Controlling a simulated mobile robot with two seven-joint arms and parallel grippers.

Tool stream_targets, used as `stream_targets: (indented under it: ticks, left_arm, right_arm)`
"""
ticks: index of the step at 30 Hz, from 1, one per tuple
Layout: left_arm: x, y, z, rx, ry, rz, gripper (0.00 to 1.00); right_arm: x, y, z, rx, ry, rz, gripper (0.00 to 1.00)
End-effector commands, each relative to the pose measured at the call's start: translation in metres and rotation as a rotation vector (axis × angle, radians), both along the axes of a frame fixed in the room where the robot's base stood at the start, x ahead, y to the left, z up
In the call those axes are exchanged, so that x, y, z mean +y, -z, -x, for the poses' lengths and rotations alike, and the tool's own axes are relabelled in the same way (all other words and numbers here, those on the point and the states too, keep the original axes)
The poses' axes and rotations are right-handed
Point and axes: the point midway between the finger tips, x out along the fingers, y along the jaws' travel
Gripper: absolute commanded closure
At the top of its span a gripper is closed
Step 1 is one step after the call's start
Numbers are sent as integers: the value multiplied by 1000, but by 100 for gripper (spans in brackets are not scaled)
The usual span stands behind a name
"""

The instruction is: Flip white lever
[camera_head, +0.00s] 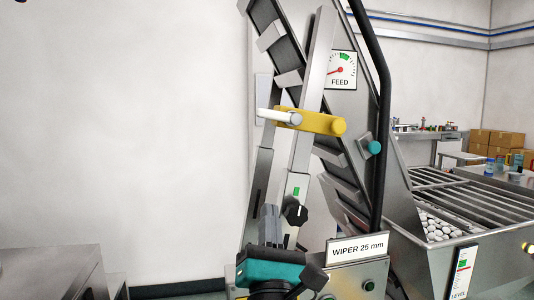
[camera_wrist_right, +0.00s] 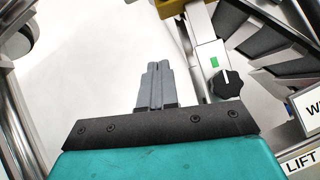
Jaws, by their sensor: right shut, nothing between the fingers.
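The white lever (camera_head: 278,117) sticks out sideways on the inclined metal elevator, in front of a yellow bar (camera_head: 318,122). It lies nearly level, with its rounded end at the right. My right gripper (camera_head: 269,209) is below the lever and clear of it, pointing up, with its grey fingers shut and empty. The fingers also show in the right wrist view (camera_wrist_right: 156,68). There, part of the yellow bar (camera_wrist_right: 170,7) shows at the top edge; I cannot make out the lever. My left gripper is not in view.
A black knob (camera_head: 295,211) sits close right of my right gripper. A "WIPER 25 mm" sign (camera_head: 358,249), a black curved tube (camera_head: 381,120) and a teal knob (camera_head: 374,148) are further right. A hopper of white caps (camera_head: 440,226) stands at right.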

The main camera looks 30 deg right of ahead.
Motion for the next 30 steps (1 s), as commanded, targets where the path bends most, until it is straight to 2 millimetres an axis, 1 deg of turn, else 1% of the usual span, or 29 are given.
stream_targets:
  ticks: [1, 3, 6, 16, 19, 23, 30]
  left_arm:
    - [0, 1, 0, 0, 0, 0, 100]
    - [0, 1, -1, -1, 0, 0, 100]
    - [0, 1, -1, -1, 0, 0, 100]
    - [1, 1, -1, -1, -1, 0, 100]
    - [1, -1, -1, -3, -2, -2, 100]
    - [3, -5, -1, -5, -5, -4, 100]
    - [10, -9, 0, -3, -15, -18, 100]
  right_arm:
    - [4, -9, 1, -20, 27, 56, 100]
    - [8, -17, 2, -39, 58, 114, 100]
    - [10, -24, 4, -52, 82, 155, 100]
    - [11, -25, 4, -54, 86, 162, 100]
    - [9, -28, 1, -54, 86, 161, 100]
    - [5, -41, -10, -55, 88, 162, 100]
    - [-10, -78, -43, -55, 88, 162, 100]
